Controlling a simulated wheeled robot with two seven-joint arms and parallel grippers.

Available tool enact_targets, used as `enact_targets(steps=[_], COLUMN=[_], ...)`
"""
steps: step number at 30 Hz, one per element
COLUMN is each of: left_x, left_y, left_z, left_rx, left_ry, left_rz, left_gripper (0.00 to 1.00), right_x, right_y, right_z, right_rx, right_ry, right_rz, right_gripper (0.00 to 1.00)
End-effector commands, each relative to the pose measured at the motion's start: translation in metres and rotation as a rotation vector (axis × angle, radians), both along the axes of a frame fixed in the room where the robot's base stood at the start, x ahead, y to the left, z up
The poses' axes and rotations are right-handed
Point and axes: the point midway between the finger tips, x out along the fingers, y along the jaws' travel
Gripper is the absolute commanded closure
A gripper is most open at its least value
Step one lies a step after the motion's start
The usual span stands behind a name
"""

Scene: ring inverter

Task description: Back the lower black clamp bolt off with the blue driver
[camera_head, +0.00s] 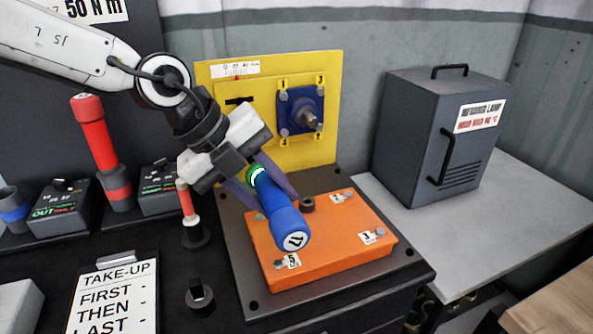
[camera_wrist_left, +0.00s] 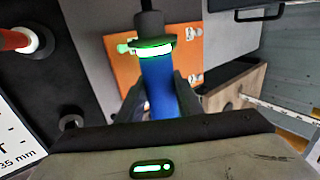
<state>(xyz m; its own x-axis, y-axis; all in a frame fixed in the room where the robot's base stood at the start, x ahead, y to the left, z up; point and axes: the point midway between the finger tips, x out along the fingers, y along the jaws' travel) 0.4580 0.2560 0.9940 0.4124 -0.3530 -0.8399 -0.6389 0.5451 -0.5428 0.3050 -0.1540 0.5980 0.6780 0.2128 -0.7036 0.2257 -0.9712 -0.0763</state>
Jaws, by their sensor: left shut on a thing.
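My left gripper (camera_head: 262,190) comes in from the left and is shut on the blue driver (camera_head: 282,215). The driver's end cap, marked 17, faces the head camera over the orange block, and its green-lit collar is near the fingers. In the left wrist view, the blue handle (camera_wrist_left: 160,88) is between the fingers, with a black nose (camera_wrist_left: 149,22) beyond the green collar. The yellow upright plate (camera_head: 327,100) stands behind the gripper. I cannot make out the lower black clamp bolt; the gripper and driver cover the plate's lower left. My right gripper is not in view.
A blue flange (camera_head: 291,97) with grey bolts is on the plate. The orange block (camera_head: 335,262) with numbered bolts lies below the driver. A red driver (camera_head: 97,140) stands left. A grey cabinet (camera_head: 425,140) stands right, with bare grey tabletop (camera_head: 440,245) in front.

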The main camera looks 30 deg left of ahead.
Motion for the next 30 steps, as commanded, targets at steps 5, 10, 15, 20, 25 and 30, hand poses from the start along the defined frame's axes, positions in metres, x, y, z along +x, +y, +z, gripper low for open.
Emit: enact_targets(steps=[5, 10, 15, 20, 25, 30], left_x=[0.001, 0.001, 0.002, 0.006, 0.016, 0.026], left_y=[-0.001, 0.0, 0.0, 0.005, 0.017, 0.028], left_z=[0.002, 0.002, 0.001, 0.003, 0.003, 0.003], left_rx=[-0.001, -0.001, 0.004, 0.005, 0.004, 0.004], left_ry=[-0.006, -0.006, -0.007, -0.004, -0.005, -0.005], left_rz=[-0.001, 0.0, 0.001, 0.007, 0.007, 0.005], left_gripper=[0.96, 0.96, 0.96, 0.96, 0.96, 0.96], right_x=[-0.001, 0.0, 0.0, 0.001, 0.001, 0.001], right_y=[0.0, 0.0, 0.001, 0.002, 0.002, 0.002], right_z=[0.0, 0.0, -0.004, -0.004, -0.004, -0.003], right_rx=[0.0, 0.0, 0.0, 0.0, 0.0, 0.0], right_ry=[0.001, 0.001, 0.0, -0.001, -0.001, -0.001], right_rz=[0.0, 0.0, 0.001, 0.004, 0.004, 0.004], right_gripper=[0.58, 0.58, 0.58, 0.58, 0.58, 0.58])
